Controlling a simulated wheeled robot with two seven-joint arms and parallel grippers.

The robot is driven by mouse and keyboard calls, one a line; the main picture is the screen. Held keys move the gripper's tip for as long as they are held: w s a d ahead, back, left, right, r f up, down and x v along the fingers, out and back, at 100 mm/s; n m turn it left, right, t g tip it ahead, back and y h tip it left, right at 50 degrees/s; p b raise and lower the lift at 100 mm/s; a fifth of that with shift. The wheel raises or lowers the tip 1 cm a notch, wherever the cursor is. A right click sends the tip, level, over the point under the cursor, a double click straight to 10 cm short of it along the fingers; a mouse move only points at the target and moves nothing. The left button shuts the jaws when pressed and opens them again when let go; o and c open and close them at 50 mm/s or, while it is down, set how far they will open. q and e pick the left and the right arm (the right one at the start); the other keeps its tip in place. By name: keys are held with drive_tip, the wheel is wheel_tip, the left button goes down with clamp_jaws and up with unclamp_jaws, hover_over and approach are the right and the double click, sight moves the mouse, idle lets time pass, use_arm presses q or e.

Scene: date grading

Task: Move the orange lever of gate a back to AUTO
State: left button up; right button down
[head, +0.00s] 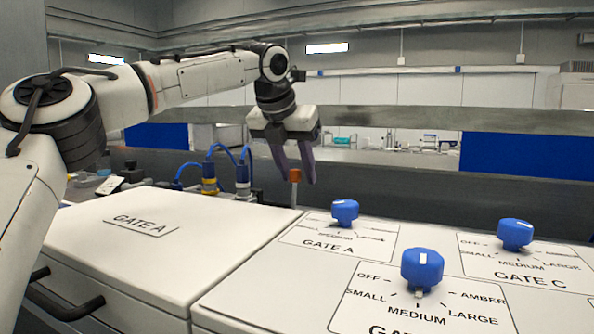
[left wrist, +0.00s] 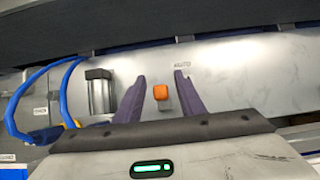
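The orange lever (head: 295,175) stands behind the white cabinets in the head view. Its orange top also shows in the left wrist view (left wrist: 160,92), between my two fingers. My left gripper (head: 301,181) points down over the lever with its fingers spread. In the left wrist view the left gripper (left wrist: 160,76) is open, with a gap on both sides of the lever, so it does not look gripped. A small label (left wrist: 183,65) lies on the metal plate near the right fingertip, too blurred to read surely. The lever's base is hidden in the head view. My right gripper is not in view.
Blue hoses and fittings (head: 242,175) stand left of the lever; a metal cylinder (left wrist: 99,95) lies close to my left finger. The GATE A cabinet (head: 190,225) and panels with blue knobs (head: 345,211) are in front. A dark rail runs behind.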

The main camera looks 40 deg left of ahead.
use_arm(q)
drive_tip(key=v, duration=1)
drive_tip(key=shift+r, duration=0.15)
drive_tip(key=shift+s, duration=0.1)
